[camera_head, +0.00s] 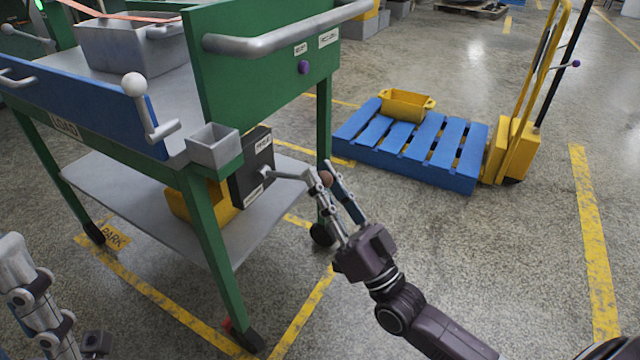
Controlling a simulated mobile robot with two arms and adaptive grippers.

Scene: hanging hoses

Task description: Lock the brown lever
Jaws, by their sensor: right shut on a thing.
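The brown lever's round knob (326,178) sits between the fingers of my right gripper (328,180), which is shut on it. Its grey rod (285,174) runs left from the knob to a black box (251,170) with white labels, mounted under the near right corner of the green cart (262,60). The rod looks roughly level. The fingers partly hide the knob.
A white-knobbed lever (134,85) stands on the cart's blue side panel, and a small grey bin (213,146) sits at its corner. A yellow container (190,205) is on the lower shelf. A blue pallet (410,143) with a yellow tub (405,103) stands behind.

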